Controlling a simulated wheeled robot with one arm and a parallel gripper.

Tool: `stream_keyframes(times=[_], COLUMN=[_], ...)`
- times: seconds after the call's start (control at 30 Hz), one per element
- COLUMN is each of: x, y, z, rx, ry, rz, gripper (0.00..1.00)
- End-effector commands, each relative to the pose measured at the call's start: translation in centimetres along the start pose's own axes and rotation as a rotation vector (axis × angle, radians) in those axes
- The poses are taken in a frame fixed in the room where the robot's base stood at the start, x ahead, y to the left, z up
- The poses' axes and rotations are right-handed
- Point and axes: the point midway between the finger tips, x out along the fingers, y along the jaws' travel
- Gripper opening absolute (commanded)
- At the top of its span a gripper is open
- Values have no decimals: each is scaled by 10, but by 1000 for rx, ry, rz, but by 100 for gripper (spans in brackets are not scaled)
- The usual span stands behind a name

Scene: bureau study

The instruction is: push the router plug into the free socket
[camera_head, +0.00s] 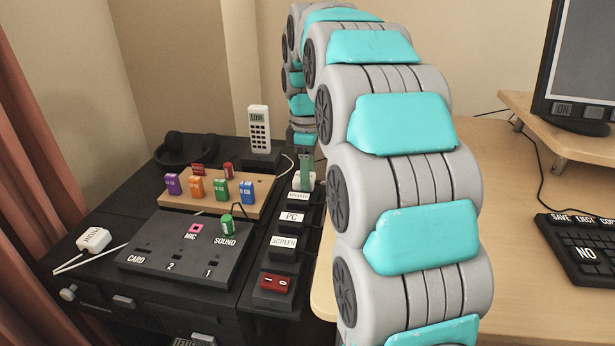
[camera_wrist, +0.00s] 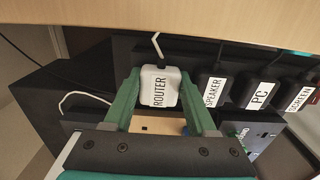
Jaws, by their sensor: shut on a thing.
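The router plug (camera_wrist: 159,88) is a white block marked ROUTER, with a pale cord at its top in the wrist view. My gripper (camera_wrist: 159,78) has green fingers, one on each side of the plug, and is shut on it. In the head view my gripper (camera_head: 304,172) is at the far end of the black power strip (camera_head: 267,298), partly hidden by my arm. The strip carries the SPEAKER plug (camera_wrist: 215,90), PC plug (camera_wrist: 257,94) and SCREEN plug (camera_wrist: 298,97) in a row beside the router plug. The free socket is hidden, and I cannot tell whether the plug's pins are in it.
A red switch (camera_head: 273,283) is at the strip's near end. Left of the strip are a black panel (camera_head: 150,262), a wooden block with coloured pieces (camera_head: 262,200) and a handset (camera_head: 259,130). A wooden edge (camera_wrist: 150,22) crosses the top of the wrist view.

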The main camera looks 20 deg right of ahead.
Motion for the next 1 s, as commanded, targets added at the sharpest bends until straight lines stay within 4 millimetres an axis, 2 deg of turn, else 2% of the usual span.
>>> stream_keyframes(times=[0.3, 0.33, 0.6, 0.63, 0.87, 1.0], x=[2, 2, 2, 2, 2, -6], y=[0, 0, 0, -1, -1, 0], z=[0, 0, 0, 0, 0, -1], rx=[0, 0, 0, 0, -1, -1], ry=[0, 0, -1, -1, -1, 1], rz=[-1, -1, -3, -3, -4, 0], gripper=[8, 59, 89, 92, 92, 92])
